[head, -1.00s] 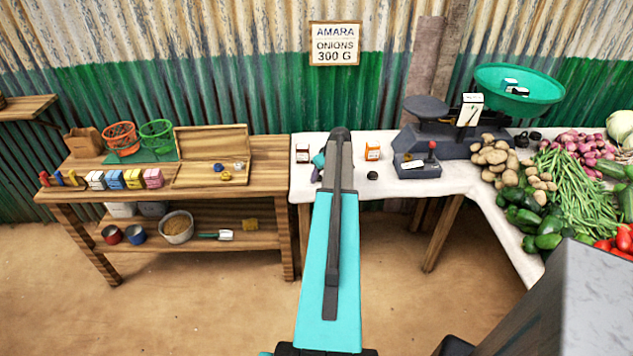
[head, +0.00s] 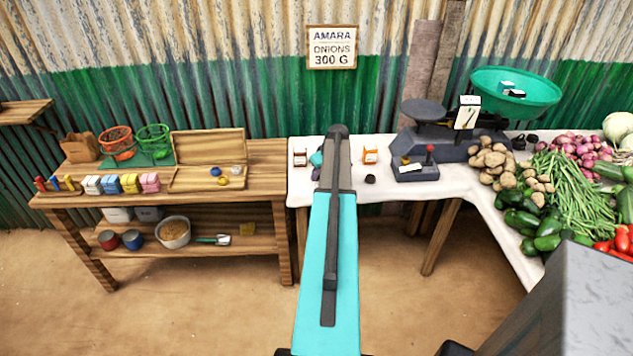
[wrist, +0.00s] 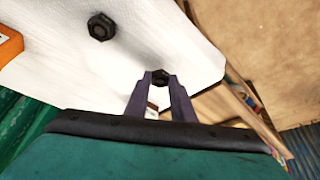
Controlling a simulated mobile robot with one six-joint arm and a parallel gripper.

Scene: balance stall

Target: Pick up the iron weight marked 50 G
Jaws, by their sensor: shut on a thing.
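My gripper (wrist: 161,82) is shut on a small dark hexagonal iron weight (wrist: 160,76) at its fingertips. I cannot read a mark on this weight or tell whether it is clear of the white tabletop. A second, larger-looking dark hexagonal weight (wrist: 101,26) stands apart on the cloth, up and left in the wrist view. A dark weight on the table also shows in the head view (head: 370,179), right of my arm; no mark is readable. In the head view my arm hides the fingertips and the held weight.
An orange-marked box (head: 370,155) and a brown-and-white box (head: 300,158) stand on the white table (head: 400,189). The scale (head: 465,140) with a green pan (head: 545,90) is at the right, beside potatoes (head: 497,160) and vegetables. A wooden bench (head: 260,165) adjoins on the left.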

